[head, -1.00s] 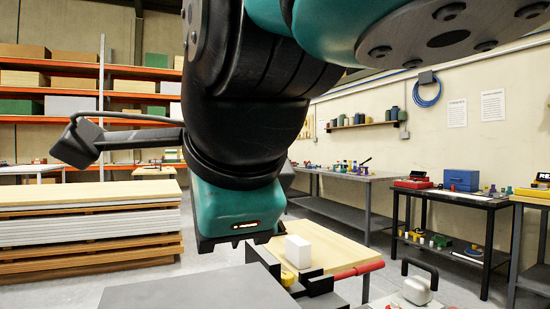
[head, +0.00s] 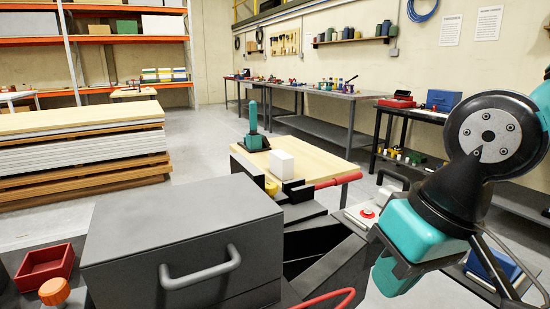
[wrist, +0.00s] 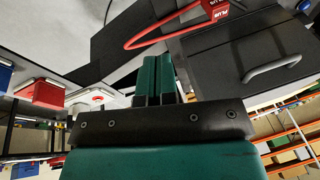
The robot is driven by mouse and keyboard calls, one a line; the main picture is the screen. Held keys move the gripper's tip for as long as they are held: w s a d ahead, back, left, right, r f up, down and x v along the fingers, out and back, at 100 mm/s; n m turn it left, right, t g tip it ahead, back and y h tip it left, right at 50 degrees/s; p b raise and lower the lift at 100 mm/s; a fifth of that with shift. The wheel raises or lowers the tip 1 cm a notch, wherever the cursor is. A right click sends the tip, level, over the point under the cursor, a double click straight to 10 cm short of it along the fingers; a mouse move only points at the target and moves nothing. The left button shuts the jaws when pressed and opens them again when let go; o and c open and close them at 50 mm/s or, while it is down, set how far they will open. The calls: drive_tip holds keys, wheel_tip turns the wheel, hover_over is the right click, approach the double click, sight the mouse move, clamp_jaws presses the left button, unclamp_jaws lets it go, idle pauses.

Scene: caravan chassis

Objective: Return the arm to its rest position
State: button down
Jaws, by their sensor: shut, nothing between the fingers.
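My arm (head: 490,140) is folded at the right side of the head view, with its wrist hanging down beside the dark machine bed. My gripper shows in the wrist view (wrist: 158,68) with its two teal fingers together and nothing between them. In the head view the teal wrist housing and the dark bracket under it are visible, but whether the fingertips are touching is hard to make out there. The gripper is apart from the objects around it.
A dark grey box (head: 180,230) with a handle fills the front left, beside a red bin (head: 48,264) and an orange knob (head: 54,291). A white block (head: 281,164) sits farther back by a red-handled bar (head: 338,181). Open floor (head: 215,145) lies behind.

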drive_tip(key=s+d+f+n+g, duration=0.1)
drive_tip(key=s+d+f+n, duration=0.15)
drive_tip(key=s, duration=0.25)
wheel_tip(320, 180, up, 15)
drive_tip(key=y+p, duration=0.1)
drive_tip(key=p, duration=1.4)
drive_tip(key=shift+a+g, duration=0.3)
drive_tip(key=shift+a, duration=0.05)
drive_tip(key=shift+s, duration=0.1)
